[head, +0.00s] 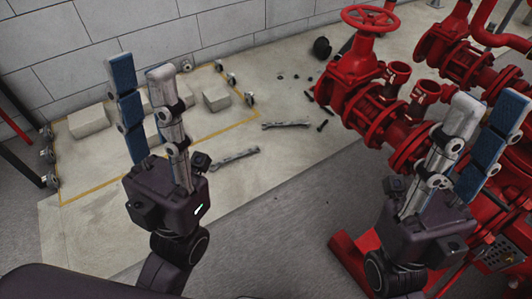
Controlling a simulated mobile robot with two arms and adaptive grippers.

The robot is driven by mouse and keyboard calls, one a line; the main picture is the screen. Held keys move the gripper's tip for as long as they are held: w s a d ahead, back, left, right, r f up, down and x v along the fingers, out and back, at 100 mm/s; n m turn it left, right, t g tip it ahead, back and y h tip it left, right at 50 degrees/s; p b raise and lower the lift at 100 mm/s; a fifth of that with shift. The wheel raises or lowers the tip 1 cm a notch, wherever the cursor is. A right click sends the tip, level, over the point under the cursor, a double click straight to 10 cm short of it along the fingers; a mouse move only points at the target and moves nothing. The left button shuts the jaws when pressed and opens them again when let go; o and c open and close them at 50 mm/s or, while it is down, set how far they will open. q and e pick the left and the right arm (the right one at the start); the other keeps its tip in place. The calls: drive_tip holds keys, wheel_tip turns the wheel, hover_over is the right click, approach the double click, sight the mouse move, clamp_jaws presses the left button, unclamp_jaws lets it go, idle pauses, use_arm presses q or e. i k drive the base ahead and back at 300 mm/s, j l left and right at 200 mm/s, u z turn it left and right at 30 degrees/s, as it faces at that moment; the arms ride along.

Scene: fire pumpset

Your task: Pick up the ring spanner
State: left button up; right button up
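Two grey metal spanners lie on the pale concrete slab in the head view. One spanner (236,157) is nearer to me, just right of my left gripper's body. The other spanner (286,125) lies farther back and to the right. Their ends are too small to tell which is the ring spanner. My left gripper (140,66) points up, its two fingers apart with nothing between them. My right gripper (486,98) also points up, open and empty, in front of the red pipework. Neither gripper appears to touch a spanner.
Red valves and flanged pipes (370,90) fill the right side. Several small dark bolts (322,125) lie beside them. Pale blocks (88,121) stand inside a yellow outline at the left. A block wall (150,25) closes the back. Bare slab surrounds the spanners.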

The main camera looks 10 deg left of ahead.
sight(257, 148)
drive_tip(key=i+j+z, duration=0.25)
drive_tip(key=j, duration=0.15)
drive_tip(key=i+j+z, duration=0.1)
drive_tip(key=j+z, duration=0.15)
drive_tip(key=j, duration=0.15)
drive_tip(key=i+j+z, duration=0.25)
drive_tip(key=j, duration=0.15)
drive_tip(key=j+z, duration=0.25)
drive_tip(key=j, duration=0.2)
drive_tip(key=i+j, duration=0.1)
drive_tip(key=j, duration=1.3)
drive_tip(key=i+j+z, duration=0.1)
drive_tip(key=j, duration=0.65)
drive_tip(key=i, duration=0.05)
